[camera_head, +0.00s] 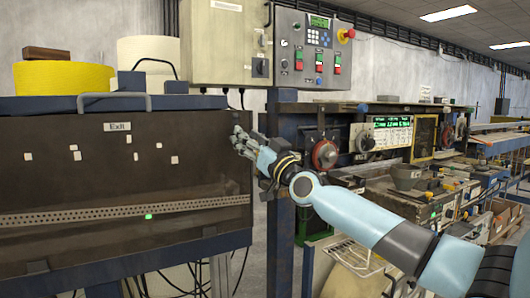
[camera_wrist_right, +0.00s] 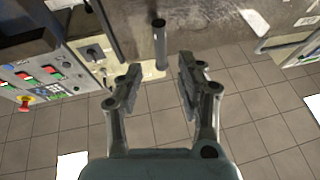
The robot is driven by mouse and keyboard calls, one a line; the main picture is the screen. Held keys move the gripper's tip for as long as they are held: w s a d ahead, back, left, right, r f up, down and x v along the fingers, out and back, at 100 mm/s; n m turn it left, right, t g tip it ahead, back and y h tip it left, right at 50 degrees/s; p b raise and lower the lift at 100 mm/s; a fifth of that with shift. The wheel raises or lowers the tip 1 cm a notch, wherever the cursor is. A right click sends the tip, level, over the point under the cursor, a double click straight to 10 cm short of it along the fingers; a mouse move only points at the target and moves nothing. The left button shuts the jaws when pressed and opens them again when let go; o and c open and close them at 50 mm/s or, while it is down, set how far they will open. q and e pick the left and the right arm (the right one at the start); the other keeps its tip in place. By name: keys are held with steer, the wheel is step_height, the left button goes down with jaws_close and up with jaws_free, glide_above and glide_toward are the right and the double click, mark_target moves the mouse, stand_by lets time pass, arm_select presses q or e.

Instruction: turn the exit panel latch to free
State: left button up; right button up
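The exit panel (camera_head: 90,185) is a dark see-through sheet with an "Exit" label (camera_head: 117,127), at the left of the head view. My right gripper (camera_head: 238,141) is at its upper right edge. In the right wrist view, a dark grey upright bar (camera_wrist_right: 160,45), which looks like the latch, stands at the panel. My right gripper (camera_wrist_right: 160,88) is open there, its two fingers apart. The bar is ahead of the gap between the fingertips, and nothing is held. In the head view the latch cannot be told apart from the gripper. My left gripper is out of view.
A control box (camera_head: 312,50) with buttons and a red emergency stop is above the right gripper. A blue post (camera_head: 281,190) stands right of the panel. Yellow (camera_head: 64,77) and cream rolls are above the panel. A workbench with a red knob (camera_head: 325,154) is behind my right arm.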

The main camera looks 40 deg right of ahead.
steer(key=v, duration=0.7)
steer(key=shift+s, duration=0.2)
steer(key=s+a+f+g+b, duration=0.1)
steer(key=s+f+g+b, duration=0.3)
steer(key=f, duration=1.4)
steer(key=s+f+g+h+b, duration=0.15)
steer(key=s+f+b, duration=0.3)
steer(key=f, duration=1.45)
steer(key=s+a+f+g+b, duration=0.1)
steer(key=s+f+g+b, duration=0.3)
steer(key=f, duration=1.4)
steer(key=s+a+f+g+y+b, duration=0.1)
steer(key=s+a+f+g+b, duration=0.2)
steer(key=s+f, duration=0.65)
steer(key=s+a+f+g+y+b, duration=0.1)
steer(key=s+a+f+g+b, duration=0.15)
steer(key=s+f, duration=0.65)
steer(key=s+a+f+g, duration=0.2)
steer(key=s+f+g, duration=0.1)
steer(key=s+f, duration=0.4)
steer(key=s+a+f+n+g+b, duration=0.1)
steer(key=s+a+f+g, duration=0.2)
steer(key=s+f, duration=0.4)
steer(key=s, duration=0.7)
steer(key=shift+a+f+g, duration=0.15)
steer(key=shift+a+g, duration=0.2)
steer(key=shift+g, duration=0.05)
